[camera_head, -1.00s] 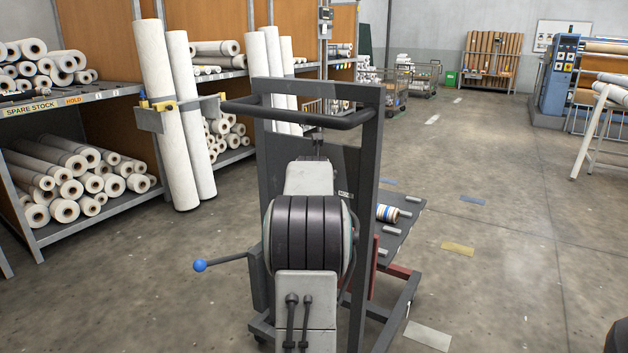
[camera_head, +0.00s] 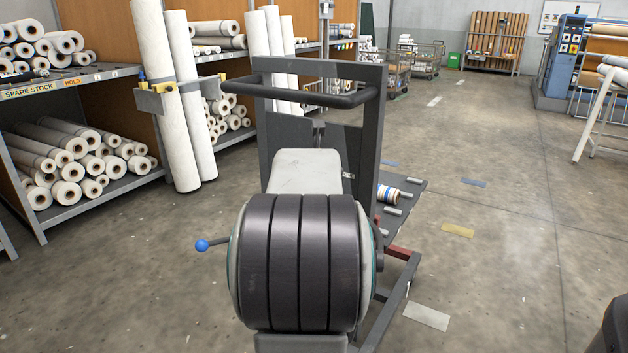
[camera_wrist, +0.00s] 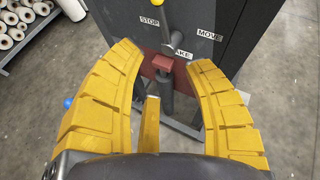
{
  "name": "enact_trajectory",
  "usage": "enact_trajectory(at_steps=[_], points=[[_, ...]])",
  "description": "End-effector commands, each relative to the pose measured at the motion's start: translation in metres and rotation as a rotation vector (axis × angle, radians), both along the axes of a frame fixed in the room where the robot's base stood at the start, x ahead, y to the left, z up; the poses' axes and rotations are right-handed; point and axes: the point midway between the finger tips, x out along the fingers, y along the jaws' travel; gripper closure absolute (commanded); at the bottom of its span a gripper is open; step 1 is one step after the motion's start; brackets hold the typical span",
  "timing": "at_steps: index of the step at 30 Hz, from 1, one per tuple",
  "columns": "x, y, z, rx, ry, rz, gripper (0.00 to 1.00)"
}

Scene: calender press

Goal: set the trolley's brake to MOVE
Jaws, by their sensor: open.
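The trolley (camera_head: 372,130) is a dark grey upright frame with a bar handle, standing straight ahead. In the wrist view its dark panel (camera_wrist: 240,22) carries the labels STOP at left, MOVE at right and a partly hidden BRAKE between. A grey rod with a yellow knob (camera_wrist: 156,2) shows at the top edge near STOP. A red block (camera_wrist: 163,62) on a grey post shows between the fingers. A lever with a blue ball (camera_head: 202,245) sticks out left of the trolley. My gripper (camera_wrist: 165,60) is open and empty, its yellow fingers pointing at the panel; my arm hides it in the head view.
A deck with a striped roll (camera_head: 388,192) lies behind the trolley frame. Shelves of white rolls (camera_head: 75,165) stand at left, with tall rolls (camera_head: 175,95) leaning there. The floor at right is open; a blue machine (camera_head: 563,60) stands far right.

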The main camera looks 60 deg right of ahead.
Motion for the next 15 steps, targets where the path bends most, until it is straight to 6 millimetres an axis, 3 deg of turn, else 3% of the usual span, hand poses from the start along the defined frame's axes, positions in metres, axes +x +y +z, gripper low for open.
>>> enact_trajectory(at_steps=[6,15], points=[[-0.013,0.021,0.001,-0.001,-0.001,0.0,0.54],[-0.019,0.032,0.0,0.001,0.001,0.0,0.54]])
